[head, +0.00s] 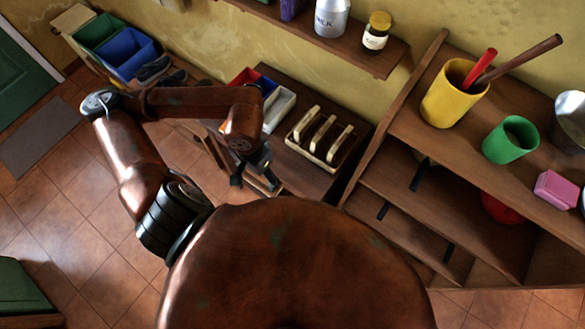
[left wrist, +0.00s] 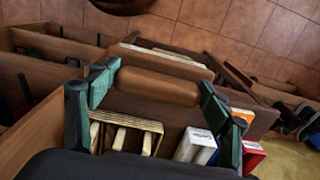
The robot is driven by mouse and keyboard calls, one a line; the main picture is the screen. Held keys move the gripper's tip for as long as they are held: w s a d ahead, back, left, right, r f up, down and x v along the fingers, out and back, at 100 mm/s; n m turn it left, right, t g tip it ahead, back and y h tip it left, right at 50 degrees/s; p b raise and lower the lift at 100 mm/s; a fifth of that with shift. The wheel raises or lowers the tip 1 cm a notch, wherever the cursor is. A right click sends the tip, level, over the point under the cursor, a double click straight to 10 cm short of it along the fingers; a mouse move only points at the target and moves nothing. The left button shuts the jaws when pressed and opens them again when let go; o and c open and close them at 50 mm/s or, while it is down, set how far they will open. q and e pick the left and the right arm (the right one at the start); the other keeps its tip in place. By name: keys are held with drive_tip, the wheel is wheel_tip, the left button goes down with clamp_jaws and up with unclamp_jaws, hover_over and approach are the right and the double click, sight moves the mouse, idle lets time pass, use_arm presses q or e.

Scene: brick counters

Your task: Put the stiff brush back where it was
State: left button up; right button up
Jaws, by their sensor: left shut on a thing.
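My left gripper (head: 255,178) hangs low beside the front of the small brown counter (head: 298,175), and its fingers point downward. In the left wrist view my left gripper (left wrist: 157,100) is closed on a rounded, orange-brown wooden piece (left wrist: 158,86), which looks like the back of the stiff brush. Its bristles cannot be made out. In the head view the held piece is mostly hidden by the gripper. My right gripper is in neither view.
On the counter stand a slotted wooden rack (head: 320,140) and a white box (head: 277,108) beside red and blue ones. A shelf unit at right holds a yellow cup (head: 452,95) with two sticks and a green cup (head: 511,140). Tiled floor (head: 70,215) is open at left.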

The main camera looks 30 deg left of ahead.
use_arm(q)
drive_tip(key=b, duration=0.1)
drive_tip(key=w+f+b, duration=0.1)
drive_tip(key=b, duration=0.1)
drive_tip(key=shift+w+d+f, duration=0.1)
drive_tip(key=shift+w+d, duration=0.1)
drive_tip(key=shift+w, duration=0.05)
drive_tip(key=w+d+f, duration=0.1)
drive_tip(key=w+f, duration=0.2)
drive_tip(key=w+d+f+p, duration=0.1)
drive_tip(key=w+f, duration=0.3)
drive_tip(key=w+d+f, duration=0.1)
drive_tip(key=w+f, duration=0.3)
drive_tip(key=shift+w+d+f, duration=0.1)
drive_tip(key=shift+d+f, duration=0.05)
drive_tip(key=shift+f, duration=0.1)
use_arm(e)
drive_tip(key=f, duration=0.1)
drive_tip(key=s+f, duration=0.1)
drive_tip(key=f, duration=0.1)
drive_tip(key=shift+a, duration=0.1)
use_arm(q)
drive_tip(key=shift+f, duration=0.15)
drive_tip(key=o, duration=1)
drive_tip(key=shift+o, duration=0.5)
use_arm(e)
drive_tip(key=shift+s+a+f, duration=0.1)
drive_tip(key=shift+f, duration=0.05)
